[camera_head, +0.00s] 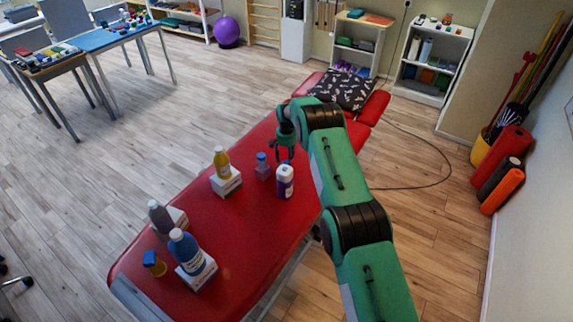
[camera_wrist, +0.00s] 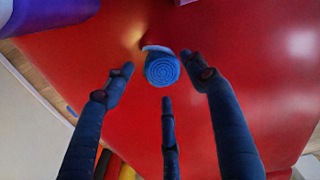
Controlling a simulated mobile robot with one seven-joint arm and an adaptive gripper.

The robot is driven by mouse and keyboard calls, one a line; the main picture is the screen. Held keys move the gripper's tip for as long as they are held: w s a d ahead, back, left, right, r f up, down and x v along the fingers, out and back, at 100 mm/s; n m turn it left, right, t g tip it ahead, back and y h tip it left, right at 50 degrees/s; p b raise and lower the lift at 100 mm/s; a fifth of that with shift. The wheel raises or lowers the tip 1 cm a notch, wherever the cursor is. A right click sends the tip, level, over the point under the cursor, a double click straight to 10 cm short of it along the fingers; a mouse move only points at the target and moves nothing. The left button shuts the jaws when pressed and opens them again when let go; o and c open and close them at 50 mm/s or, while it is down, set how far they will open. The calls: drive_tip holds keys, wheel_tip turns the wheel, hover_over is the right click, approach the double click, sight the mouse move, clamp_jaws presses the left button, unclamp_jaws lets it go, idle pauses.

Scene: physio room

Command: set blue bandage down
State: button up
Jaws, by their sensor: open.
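A blue rolled bandage (camera_wrist: 162,70) shows its spiral end in the wrist view, against the red top of the treatment table (camera_wrist: 90,50). It appears to rest on that top. My gripper (camera_head: 286,156) is over the far part of the table (camera_head: 250,230) in the head view. Its three dark fingers are spread open around the bandage in the wrist view, with gaps visible between the fingertips and the roll. In the head view I cannot make out the bandage; my gripper likely covers it.
A yellow bottle (camera_head: 222,162) is on a white box to the left. A blue bottle (camera_head: 184,250) stands nearer. A patterned black cushion (camera_head: 342,90) lies beyond.

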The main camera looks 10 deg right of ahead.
wheel_tip(320, 180, up, 8)
idle(0.4)
drive_tip(key=shift+f, duration=0.1)
idle(0.5)
